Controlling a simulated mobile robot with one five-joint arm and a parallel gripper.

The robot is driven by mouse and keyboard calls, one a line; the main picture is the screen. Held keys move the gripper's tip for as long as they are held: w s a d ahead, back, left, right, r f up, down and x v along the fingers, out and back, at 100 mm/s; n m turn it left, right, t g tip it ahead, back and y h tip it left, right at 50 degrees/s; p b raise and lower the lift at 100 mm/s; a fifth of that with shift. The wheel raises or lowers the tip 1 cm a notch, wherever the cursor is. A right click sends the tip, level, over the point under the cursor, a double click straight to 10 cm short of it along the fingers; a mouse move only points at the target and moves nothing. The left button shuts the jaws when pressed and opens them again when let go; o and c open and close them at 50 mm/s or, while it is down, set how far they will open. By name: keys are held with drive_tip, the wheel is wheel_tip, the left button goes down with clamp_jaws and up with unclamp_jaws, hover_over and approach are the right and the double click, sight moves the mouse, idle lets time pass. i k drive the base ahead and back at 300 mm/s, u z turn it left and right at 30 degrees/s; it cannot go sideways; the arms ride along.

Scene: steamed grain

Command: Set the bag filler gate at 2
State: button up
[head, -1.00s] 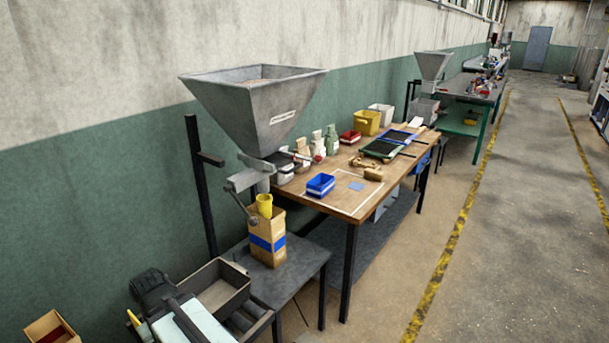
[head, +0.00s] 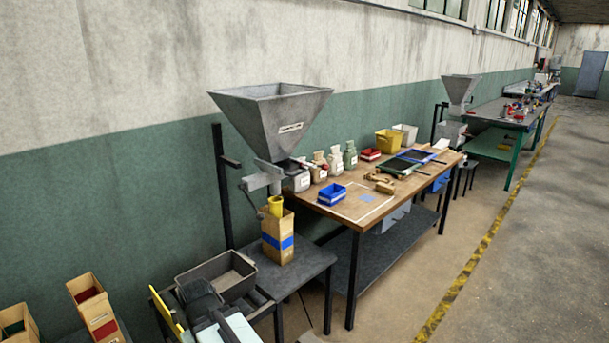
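The bag filler is a grey metal hopper (head: 270,122) above a small dark stand (head: 305,259), left of the wooden table. Below the hopper is a grey gate housing (head: 262,180) with a thin lever (head: 250,200) hanging at its left side. The gate's marks and setting are too small to read. A yellow spout (head: 276,205) reaches down into the top of an open brown paper bag (head: 278,246) with a blue band. The bag stands upright on the stand.
A wooden table (head: 372,205) right of the filler holds a blue bin (head: 332,193), small bags and sieves. The floor (head: 540,250) at right is clear.

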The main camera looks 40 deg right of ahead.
sight(287, 166)
drive_tip(key=z, duration=0.2)
drive_tip(key=i, duration=1)
